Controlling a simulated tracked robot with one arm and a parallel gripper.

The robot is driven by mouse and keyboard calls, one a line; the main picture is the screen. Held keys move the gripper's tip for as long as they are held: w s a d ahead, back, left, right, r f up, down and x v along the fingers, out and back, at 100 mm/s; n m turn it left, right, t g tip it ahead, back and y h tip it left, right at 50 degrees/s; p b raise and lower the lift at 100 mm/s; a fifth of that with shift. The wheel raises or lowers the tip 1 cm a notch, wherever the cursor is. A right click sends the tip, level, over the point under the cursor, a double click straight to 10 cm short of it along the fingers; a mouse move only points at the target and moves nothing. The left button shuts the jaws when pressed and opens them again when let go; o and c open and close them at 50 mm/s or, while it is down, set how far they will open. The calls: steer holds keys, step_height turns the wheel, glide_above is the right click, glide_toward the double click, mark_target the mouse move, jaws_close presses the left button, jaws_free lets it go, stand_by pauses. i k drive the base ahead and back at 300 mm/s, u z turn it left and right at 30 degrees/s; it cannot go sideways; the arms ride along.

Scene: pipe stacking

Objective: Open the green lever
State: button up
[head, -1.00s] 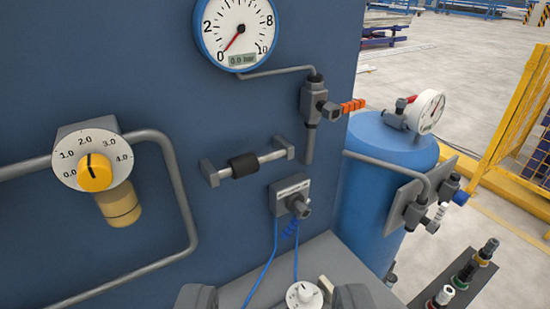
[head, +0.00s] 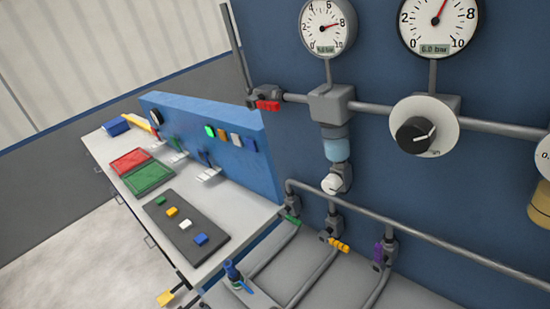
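The green lever (head: 291,219) sits on a valve at the left end of a low grey pipe, in the lower middle of the head view. It is small and tilts down to the right. I cannot tell from its angle whether the valve is open. To its right, on the same pipe, are a valve with a yellow-orange lever (head: 338,244) and one with a purple lever (head: 378,255). My gripper is not in view, so its distance from the green lever does not show.
A red lever (head: 267,106) is on the upper pipe, beside a gauge (head: 327,26). A black knob (head: 416,135) is to the right. A blue-handled fitting (head: 234,275) stands at the front. A bench (head: 235,205) with trays and coloured blocks extends left. Open floor (head: 60,260) lies beyond.

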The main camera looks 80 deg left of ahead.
mark_target(282, 214)
steer(key=u, duration=1.85)
